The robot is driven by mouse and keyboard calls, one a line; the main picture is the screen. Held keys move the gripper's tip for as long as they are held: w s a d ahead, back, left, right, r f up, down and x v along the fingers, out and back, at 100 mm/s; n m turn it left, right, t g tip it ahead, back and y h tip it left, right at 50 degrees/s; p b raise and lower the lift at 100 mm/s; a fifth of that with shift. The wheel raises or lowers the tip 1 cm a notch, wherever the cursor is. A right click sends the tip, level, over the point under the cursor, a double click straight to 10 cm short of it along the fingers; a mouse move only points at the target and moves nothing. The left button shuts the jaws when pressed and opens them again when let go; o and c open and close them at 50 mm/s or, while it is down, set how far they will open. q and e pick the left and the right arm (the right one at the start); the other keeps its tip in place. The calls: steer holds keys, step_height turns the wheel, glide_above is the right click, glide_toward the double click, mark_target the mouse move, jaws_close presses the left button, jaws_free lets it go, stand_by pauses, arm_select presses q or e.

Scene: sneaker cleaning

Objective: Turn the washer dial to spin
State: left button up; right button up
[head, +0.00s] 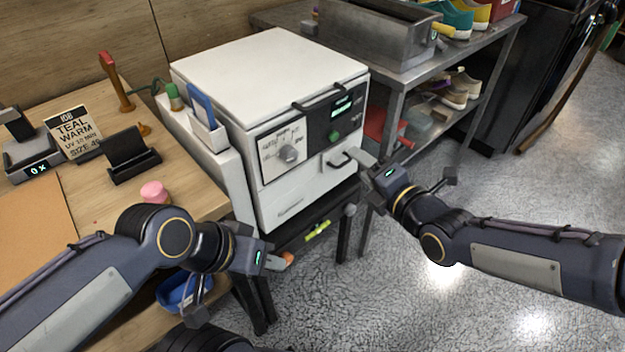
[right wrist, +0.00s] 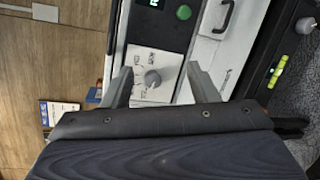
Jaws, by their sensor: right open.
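The washer (head: 265,60) is a white box with a grey dial (head: 289,154) on a pale, marked plate on its front. The dial's labels are too small to read surely. My right gripper (head: 362,159) is in front of the washer, to the right of the dial in the head view. In the right wrist view, its two open fingers (right wrist: 160,84) stand either side of the dial (right wrist: 152,79), with nothing gripped. Contact with the dial is not visible. My left gripper (head: 279,262) is low, below the washer's front; its jaw opening is unclear.
A dark panel with a green display (head: 344,106) and green button (head: 334,136) sits right of the dial, above a drawer handle (head: 340,159). A wooden bench (head: 100,205) is left. A metal shelf (head: 455,60) with shoes stands right. Floor is open at right.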

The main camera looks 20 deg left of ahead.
mark_target(293, 158)
arm_select(q)
steer(key=shift+w+d+f+b, duration=0.15)
steer(key=shift+d+f+b, duration=0.15)
steer(key=shift+f, duration=0.3)
steer(key=shift+w+d+f+b, duration=0.15)
steer(key=shift+d+f+b, duration=0.1)
steer(key=shift+f, duration=0.3)
arm_select(e)
steer(key=a+f+n+y, duration=0.1)
steer(key=a+n, duration=0.1)
steer(key=a, duration=0.3)
steer(key=a+f+n+g+y, duration=0.1)
steer(key=a+n, duration=0.1)
steer(key=a, duration=0.3)
steer(key=a+f+n+y, duration=0.1)
steer(key=a+f+n, duration=0.1)
steer(key=a, duration=0.2)
steer(key=shift+w+a+n+g+y, duration=0.1)
steer(key=shift+a+n+g+y, duration=0.2)
steer(key=shift+a+n+g, duration=0.1)
